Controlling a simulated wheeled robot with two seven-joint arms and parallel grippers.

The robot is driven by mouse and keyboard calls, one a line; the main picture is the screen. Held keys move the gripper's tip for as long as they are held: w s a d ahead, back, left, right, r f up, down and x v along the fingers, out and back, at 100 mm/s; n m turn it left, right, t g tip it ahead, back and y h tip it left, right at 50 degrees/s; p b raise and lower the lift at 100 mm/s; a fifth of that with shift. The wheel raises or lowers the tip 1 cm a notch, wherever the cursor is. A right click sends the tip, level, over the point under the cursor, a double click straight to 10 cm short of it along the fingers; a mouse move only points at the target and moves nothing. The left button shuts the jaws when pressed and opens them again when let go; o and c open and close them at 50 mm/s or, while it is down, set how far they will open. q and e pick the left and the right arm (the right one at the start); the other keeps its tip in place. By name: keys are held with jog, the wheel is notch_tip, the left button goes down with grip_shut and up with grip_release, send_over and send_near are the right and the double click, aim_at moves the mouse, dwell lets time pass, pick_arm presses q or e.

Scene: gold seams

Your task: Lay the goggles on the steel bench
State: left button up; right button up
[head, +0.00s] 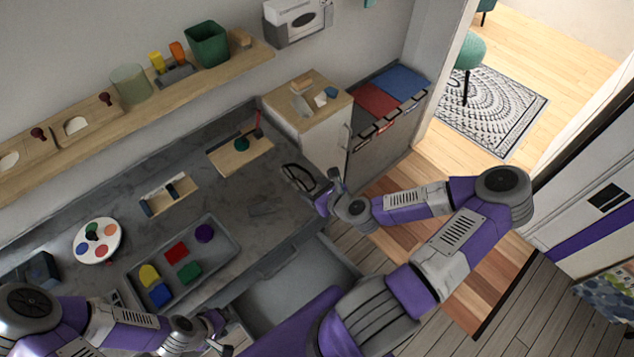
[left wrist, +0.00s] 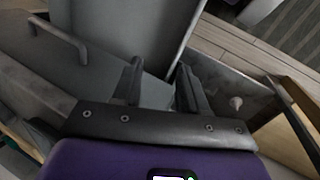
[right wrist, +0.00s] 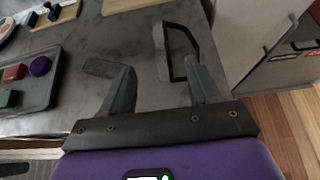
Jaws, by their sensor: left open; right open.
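The goggles (head: 299,178), with a black frame and clear lens, are at the right end of the grey bench top (head: 190,205). In the right wrist view the goggles (right wrist: 161,52) show just ahead of my fingertips; the right-hand finger overlaps their near edge. My right gripper (head: 329,187) is open and empty beside the goggles; I cannot tell whether it touches them. My left gripper (head: 222,338) is open and empty, low at the front of the bench. In the left wrist view the left gripper (left wrist: 158,72) points at an open grey drawer (head: 300,290).
A grey tray (head: 215,262) with coloured blocks, a paint palette (head: 97,241) and wooden holders stand on the bench. A wooden board (head: 240,155) lies behind the goggles. A pale cabinet (head: 310,120) stands close to their right.

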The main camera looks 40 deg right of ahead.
pick_arm(q)
jog(key=shift+r+p, duration=1)
jog(key=shift+r, duration=0.45)
pick_arm(e)
jog(key=shift+v, duration=0.95)
